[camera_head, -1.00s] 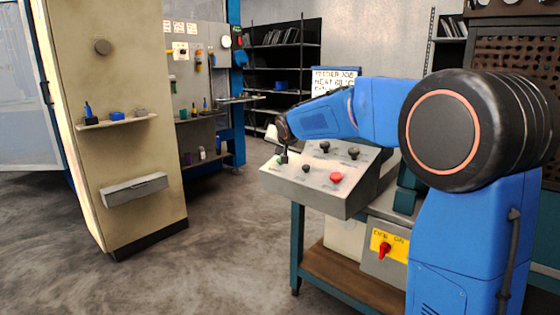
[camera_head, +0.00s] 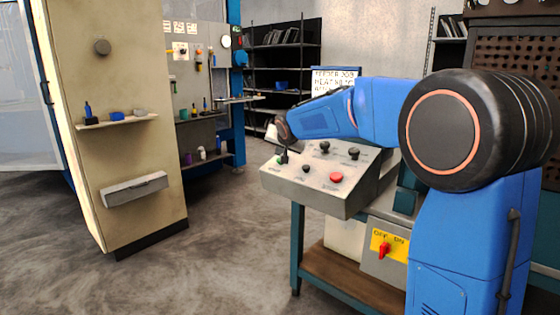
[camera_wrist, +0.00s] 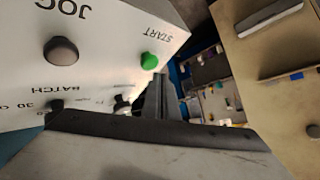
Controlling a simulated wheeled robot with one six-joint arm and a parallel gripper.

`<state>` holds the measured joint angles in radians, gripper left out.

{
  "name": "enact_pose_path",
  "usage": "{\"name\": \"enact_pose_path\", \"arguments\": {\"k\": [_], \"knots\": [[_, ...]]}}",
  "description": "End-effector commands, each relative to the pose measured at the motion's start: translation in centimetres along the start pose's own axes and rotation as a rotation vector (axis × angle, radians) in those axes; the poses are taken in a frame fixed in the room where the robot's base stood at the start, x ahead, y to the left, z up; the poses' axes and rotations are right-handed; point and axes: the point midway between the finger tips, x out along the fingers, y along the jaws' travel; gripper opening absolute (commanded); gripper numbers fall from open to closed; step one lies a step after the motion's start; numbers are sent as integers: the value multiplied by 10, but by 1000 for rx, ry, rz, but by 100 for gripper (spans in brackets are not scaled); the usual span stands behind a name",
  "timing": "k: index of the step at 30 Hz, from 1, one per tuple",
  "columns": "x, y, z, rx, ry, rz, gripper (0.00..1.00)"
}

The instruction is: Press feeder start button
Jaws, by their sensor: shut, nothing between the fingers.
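The feeder control panel (camera_head: 315,190) is a grey sloped box with several knobs and buttons. Its green start button (camera_wrist: 149,60), labelled START, shows clearly in the wrist view; in the head view only a bit of green shows beside my fingers. My gripper (camera_head: 284,158) is shut and empty, pointing down at the panel's far left corner. In the wrist view my dark closed fingers (camera_wrist: 158,82) appear close beside the green button. I cannot tell whether they touch it.
A red button (camera_head: 336,177) and black knobs (camera_head: 354,153) stand on the same panel. A yellow plate with a red switch (camera_head: 384,250) is below. A beige cabinet (camera_head: 130,150) with a small shelf stands left. Open floor lies between cabinet and panel.

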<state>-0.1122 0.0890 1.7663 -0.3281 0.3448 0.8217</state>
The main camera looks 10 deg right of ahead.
Motion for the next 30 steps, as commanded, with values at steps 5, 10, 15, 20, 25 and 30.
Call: {"name": "enact_pose_path", "arguments": {"k": [5, 10, 15, 20, 25, 30], "knots": [[0, 0, 0, 0, 0, 0, 0], [0, 0, 0, 0, 0, 0, 0], [3, 2, 2, 0, -1, 0, 0], [6, 4, 4, 0, -1, 1, 0], [6, 4, 4, 0, 0, 0, 0], [6, 4, 4, 0, 0, 0, 0]]}}
